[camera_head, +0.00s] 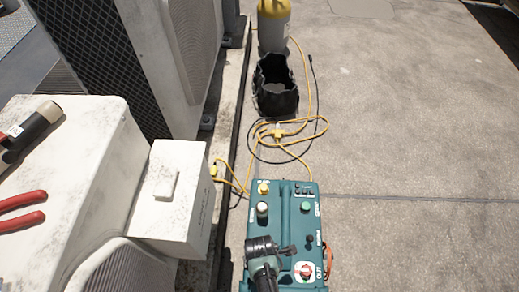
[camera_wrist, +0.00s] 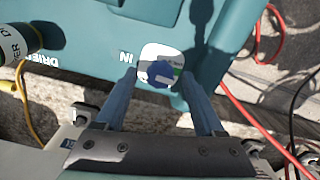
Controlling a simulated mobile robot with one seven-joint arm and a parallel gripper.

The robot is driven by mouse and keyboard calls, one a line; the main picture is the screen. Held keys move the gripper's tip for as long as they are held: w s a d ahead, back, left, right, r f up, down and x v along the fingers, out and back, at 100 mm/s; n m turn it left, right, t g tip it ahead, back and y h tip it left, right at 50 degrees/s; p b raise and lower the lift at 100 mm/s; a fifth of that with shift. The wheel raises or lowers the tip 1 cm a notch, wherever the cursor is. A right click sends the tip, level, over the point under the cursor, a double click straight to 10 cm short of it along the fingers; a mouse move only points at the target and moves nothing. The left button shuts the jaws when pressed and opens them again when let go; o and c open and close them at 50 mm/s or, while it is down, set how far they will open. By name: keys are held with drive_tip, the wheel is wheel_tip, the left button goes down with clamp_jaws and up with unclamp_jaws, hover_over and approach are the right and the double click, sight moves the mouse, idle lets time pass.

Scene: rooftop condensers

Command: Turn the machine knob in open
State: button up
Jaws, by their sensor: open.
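In the wrist view my gripper (camera_wrist: 160,80) is open, with one blue-grey finger on each side of the knob. I cannot tell whether the fingers touch it. In the head view the teal machine (camera_head: 284,212) stands at bottom centre, and my dark arm end covers its lower left, hiding the IN knob. The red OUT knob (camera_head: 306,271) shows at its lower right.
A black bag (camera_head: 275,88) and a yellow-topped cylinder (camera_head: 273,25) stand behind the machine. Yellow cable (camera_head: 318,125) lies looped between. Concrete at right is clear.

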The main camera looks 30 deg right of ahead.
wheel_tip(320, 180, up, 13)
drive_tip(key=p, duration=0.6)
drive_tip(key=shift+s, duration=0.1)
idle(0.3)
